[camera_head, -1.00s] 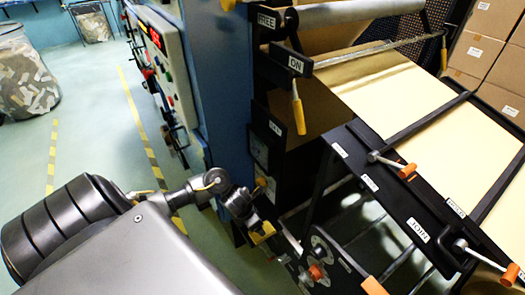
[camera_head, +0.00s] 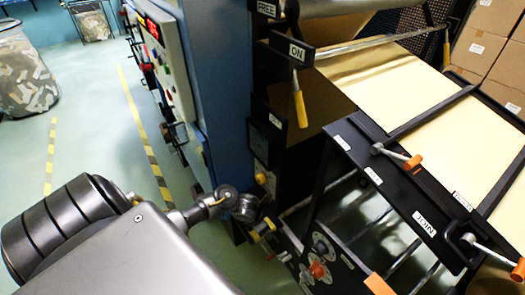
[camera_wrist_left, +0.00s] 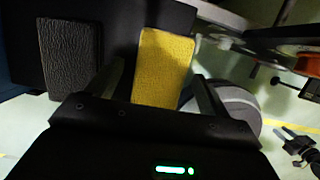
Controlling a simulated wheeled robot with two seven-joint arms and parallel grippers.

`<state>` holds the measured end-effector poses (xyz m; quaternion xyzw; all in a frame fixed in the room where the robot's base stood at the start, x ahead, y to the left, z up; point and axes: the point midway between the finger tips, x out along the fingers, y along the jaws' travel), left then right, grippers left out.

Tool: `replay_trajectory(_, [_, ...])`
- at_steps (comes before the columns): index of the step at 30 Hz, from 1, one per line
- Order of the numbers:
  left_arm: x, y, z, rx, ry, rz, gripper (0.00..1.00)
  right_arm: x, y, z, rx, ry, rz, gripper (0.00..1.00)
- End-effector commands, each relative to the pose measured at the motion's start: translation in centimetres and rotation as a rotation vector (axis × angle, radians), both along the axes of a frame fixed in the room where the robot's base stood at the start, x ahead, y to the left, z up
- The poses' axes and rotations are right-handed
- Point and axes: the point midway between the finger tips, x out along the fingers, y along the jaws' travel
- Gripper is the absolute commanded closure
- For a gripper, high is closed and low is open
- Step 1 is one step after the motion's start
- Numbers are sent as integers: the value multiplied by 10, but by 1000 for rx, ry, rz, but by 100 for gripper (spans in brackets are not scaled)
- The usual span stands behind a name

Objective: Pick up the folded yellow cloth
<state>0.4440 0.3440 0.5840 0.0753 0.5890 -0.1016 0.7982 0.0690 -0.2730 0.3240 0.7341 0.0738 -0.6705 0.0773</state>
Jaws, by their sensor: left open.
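The folded yellow cloth (camera_wrist_left: 163,68) shows in the left wrist view as a textured yellow rectangle against a dark surface. My left gripper (camera_wrist_left: 157,88) is open, with one finger on each side of the cloth. No finger is seen closed on it, and I cannot tell how far the fingertips are from it in depth. In the head view my left gripper (camera_head: 272,238) is small and partly lost against the dark machine frame, beside the blue column. Small yellow patches show around it, and I cannot tell which is the cloth.
A dark textured pad (camera_wrist_left: 70,55) lies left of the cloth. The blue machine cabinet (camera_head: 220,80) stands close beside my left arm. Orange-handled levers (camera_head: 397,156) and a red knob (camera_head: 318,270) stick out nearby.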

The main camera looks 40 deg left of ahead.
Motion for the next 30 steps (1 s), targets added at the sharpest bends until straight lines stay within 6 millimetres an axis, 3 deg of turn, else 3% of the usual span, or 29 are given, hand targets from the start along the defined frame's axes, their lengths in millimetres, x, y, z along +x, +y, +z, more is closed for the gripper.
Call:
replay_trajectory(6, [0,0,0,0,-1,0,23,0,2,0,2,-1,-1,64])
replay_trajectory(18, [0,0,0,0,-1,0,72,1,1,0,1,-2,0,64])
replay_trajectory(26, [1,0,4,0,-1,0,72,1,-2,1,-2,-1,1,64])
replay_trajectory(30, [1,0,16,1,-2,-3,72,1,-3,3,-3,-2,2,64])
